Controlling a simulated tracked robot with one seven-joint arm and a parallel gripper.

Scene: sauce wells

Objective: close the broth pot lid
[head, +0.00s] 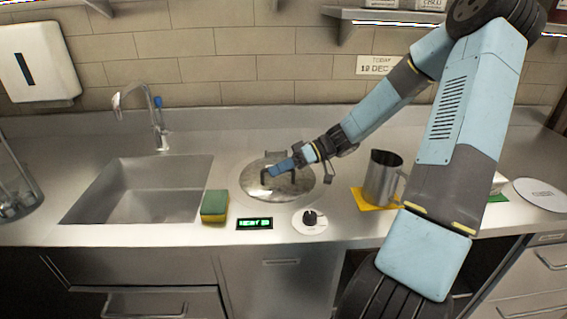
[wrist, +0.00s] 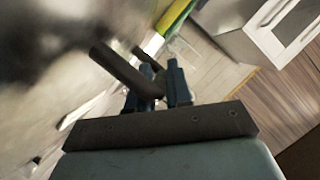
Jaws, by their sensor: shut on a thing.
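The broth pot lid (head: 300,184) is a round, shiny metal disc set at counter level in the middle of the head view. It looks flat over its well, though I cannot tell if its rim is fully seated. A dark handle (wrist: 118,70) stands up from it, and my gripper (head: 272,171) is at that handle. In the wrist view my gripper (wrist: 160,88) has its blue fingers shut on the dark handle bar. The lid's surface is blurred at the left of the wrist view. A hinge-like bracket (head: 275,154) shows at the lid's back edge.
A green and yellow sponge (head: 214,206), a lit display (head: 254,224) and a dark knob (head: 310,218) sit along the counter front. A sink (head: 150,190) lies left.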

